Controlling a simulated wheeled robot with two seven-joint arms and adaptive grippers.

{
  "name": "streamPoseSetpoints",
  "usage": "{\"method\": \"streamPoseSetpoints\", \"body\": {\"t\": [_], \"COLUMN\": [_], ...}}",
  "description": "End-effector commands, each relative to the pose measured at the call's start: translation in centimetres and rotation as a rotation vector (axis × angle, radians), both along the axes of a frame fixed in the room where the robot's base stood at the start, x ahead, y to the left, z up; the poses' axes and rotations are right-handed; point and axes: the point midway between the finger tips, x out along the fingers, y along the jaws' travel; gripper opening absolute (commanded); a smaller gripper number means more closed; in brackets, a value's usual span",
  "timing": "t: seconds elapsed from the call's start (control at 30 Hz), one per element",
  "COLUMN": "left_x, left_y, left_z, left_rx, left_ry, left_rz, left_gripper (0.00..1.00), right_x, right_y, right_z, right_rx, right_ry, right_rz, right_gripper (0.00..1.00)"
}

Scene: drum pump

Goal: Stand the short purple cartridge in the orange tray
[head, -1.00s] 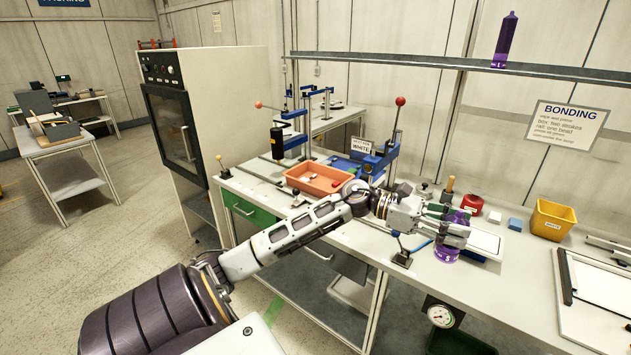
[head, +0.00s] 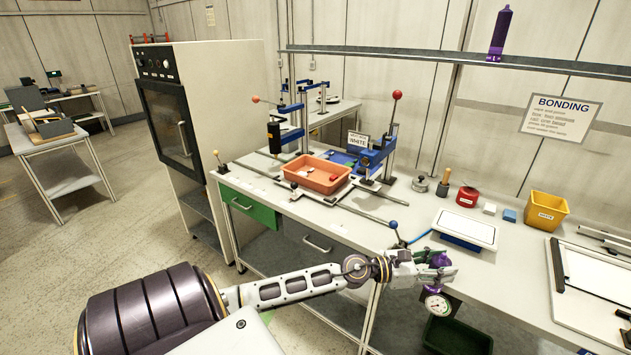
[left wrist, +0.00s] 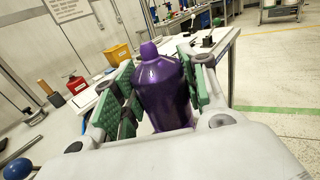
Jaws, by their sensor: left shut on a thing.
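My left gripper (head: 440,270) is shut on a purple cartridge (head: 441,260), out in front of the bench edge. In the left wrist view the purple cartridge (left wrist: 163,88) sits between the green finger pads, its nozzle end pointing up and away. The orange tray (head: 318,174) stands on the bench to the upper left, well apart from the gripper, with a few small white and red items in it. A second, taller purple cartridge (head: 499,33) stands on the high shelf. My right gripper is not in view.
A white scale (head: 465,230) lies on the bench behind the gripper. A blue-knobbed lever (head: 394,225) and a red-knobbed press (head: 390,140) stand nearer the tray. A yellow bin (head: 546,212) is at right.

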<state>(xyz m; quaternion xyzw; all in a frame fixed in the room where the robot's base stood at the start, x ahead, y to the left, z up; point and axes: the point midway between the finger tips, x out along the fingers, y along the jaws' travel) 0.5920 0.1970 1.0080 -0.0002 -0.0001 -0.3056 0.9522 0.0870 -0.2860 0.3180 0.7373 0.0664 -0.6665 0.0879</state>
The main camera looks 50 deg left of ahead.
Motion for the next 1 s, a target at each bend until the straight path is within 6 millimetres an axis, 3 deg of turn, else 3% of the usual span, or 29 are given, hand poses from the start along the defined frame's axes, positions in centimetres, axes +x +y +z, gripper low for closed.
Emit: {"method": "streamPoseSetpoints", "body": {"t": [0.2, 0.6, 1.0], "left_x": [-0.5, -1.4, -2.0], "left_y": [0.1, 0.3, 0.4], "left_z": [-2.2, -4.5, -5.7], "left_rx": [0.002, 0.001, -0.003], "left_ry": [0.000, 0.001, 0.001], "left_rz": [0.083, 0.177, 0.230], "left_gripper": [0.15, 0.15, 0.15], "right_x": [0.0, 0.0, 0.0], "right_y": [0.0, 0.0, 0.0], "right_z": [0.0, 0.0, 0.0], "right_rx": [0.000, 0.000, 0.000], "right_ry": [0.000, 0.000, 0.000], "right_rz": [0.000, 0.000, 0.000], "right_gripper": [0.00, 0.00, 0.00]}}
